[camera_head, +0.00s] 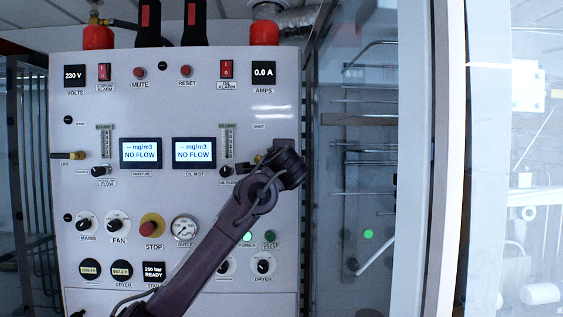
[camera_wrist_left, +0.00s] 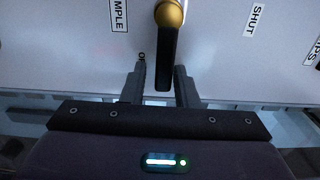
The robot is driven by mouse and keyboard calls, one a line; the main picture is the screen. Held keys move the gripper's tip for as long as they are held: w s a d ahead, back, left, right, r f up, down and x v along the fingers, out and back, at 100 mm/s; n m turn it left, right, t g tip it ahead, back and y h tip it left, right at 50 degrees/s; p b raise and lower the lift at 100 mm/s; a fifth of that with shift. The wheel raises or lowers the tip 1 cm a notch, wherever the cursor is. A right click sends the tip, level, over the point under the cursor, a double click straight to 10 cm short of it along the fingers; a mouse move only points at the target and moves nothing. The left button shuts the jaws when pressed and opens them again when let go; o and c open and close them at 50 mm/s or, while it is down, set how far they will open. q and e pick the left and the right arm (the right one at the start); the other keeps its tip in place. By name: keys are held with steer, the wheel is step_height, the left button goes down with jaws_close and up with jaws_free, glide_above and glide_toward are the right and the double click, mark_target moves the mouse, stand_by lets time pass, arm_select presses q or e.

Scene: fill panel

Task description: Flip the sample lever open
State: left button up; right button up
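The sample lever (camera_wrist_left: 166,60) is a black handle on a round brass hub (camera_wrist_left: 169,14), on the white panel. In the left wrist view it points down between the two fingers of my left gripper (camera_wrist_left: 162,88). The gripper is open around the handle, with a gap visible on each side. A partly visible label reading "MPLE" is left of the lever and a "SHUT" label (camera_wrist_left: 255,19) is right of it. In the head view my left gripper (camera_head: 287,152) is at the panel's right edge, and my arm hides most of the lever. My right gripper is out of view.
The panel (camera_head: 150,200) carries two "NO FLOW" displays, several knobs, a yellow-ringed STOP button (camera_head: 152,226) and a gauge (camera_head: 184,228). Another brass fitting (camera_head: 77,155) is at the panel's left edge. A glass partition (camera_head: 365,150) with pipes stands to the right.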

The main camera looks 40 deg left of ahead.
arm_select(q)
steer(key=shift+o, duration=0.7)
steer(key=shift+s+d+b, duration=0.15)
steer(key=shift+s+b, duration=0.1)
steer(key=shift+b, duration=0.05)
steer(key=b+v, duration=0.3)
steer(key=v, duration=0.4)
steer(key=shift+b, duration=0.35)
steer(key=shift+d, duration=0.1)
